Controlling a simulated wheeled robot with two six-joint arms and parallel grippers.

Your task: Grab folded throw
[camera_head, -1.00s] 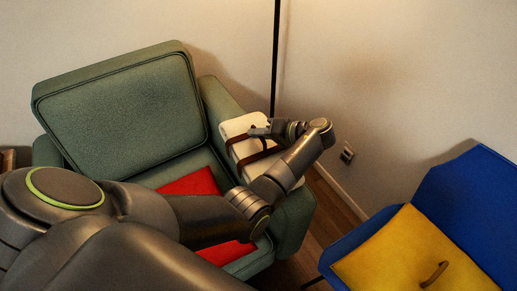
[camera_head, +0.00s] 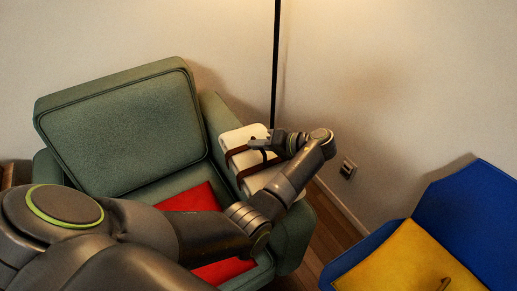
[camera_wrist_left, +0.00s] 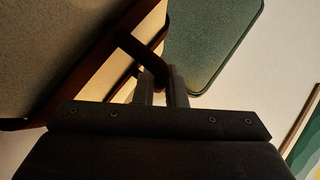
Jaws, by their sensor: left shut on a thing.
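The folded throw (camera_head: 233,138) is a cream bundle with dark brown straps at the right armrest of the green armchair. My left gripper (camera_head: 257,144) reaches over it from the right and is shut on its brown strap. In the left wrist view my left gripper (camera_wrist_left: 161,88) has the dark strap between its fingers, with the cream throw (camera_wrist_left: 112,76) beside it. Whether the throw touches the armrest is hard to tell. My left arm hides part of it. My right gripper is not in view.
The green armchair (camera_head: 125,130) has a red cushion (camera_head: 190,199) on its seat, partly behind my arm. A blue chair (camera_head: 470,215) with a yellow cushion (camera_head: 400,262) stands at right. A thin black lamp pole (camera_head: 275,70) rises behind the throw. Bare floor shows between the chairs.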

